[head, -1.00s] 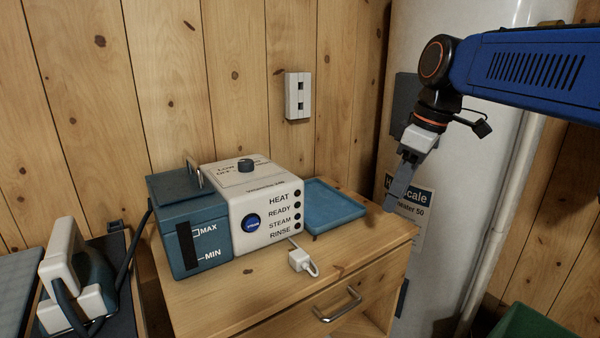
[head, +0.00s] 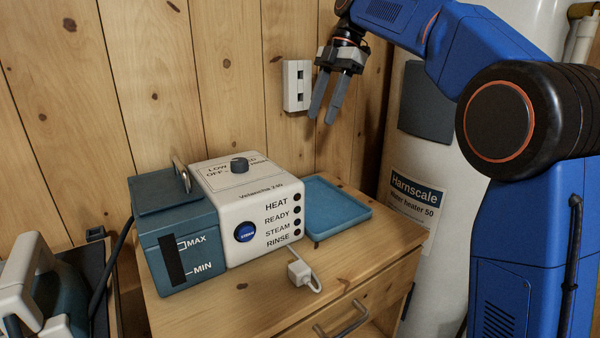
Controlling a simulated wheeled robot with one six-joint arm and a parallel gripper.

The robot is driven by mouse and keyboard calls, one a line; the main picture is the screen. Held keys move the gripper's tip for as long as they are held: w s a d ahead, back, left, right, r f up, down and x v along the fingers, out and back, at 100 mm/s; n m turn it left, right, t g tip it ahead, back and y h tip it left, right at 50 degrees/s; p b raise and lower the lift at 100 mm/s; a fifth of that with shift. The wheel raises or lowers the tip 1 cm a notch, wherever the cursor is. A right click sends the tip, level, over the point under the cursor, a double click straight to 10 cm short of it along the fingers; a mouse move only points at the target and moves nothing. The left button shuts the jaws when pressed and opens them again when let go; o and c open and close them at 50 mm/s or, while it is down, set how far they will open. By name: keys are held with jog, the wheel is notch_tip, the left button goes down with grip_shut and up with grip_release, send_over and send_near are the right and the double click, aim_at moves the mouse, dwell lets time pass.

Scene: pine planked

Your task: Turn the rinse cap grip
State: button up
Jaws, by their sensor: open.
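The steam station (head: 245,220) stands on the wooden cabinet, a white housing with a teal tank (head: 180,245) at its left. A small white piece with a looped end (head: 302,273) sits low at its front right corner, below the RINSE label; it looks like the rinse cap grip, but its exact shape is too small to tell. My gripper (head: 323,116) is open and empty, fingers pointing down. In the picture it is well above the station and the grip, in front of the plank wall.
A blue tray (head: 337,208) lies right of the station on the cabinet top (head: 350,258). A wall socket (head: 297,86) is behind my gripper. A water heater (head: 408,175) stands at the right, an iron (head: 35,290) at the left. The cabinet front has a drawer handle (head: 343,318).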

jog(key=x, duration=1.7)
jog(key=shift+a+f, duration=0.2)
jog(key=c, duration=1.1)
jog(key=shift+w+a, duration=0.1)
jog(key=shift+w, duration=0.05)
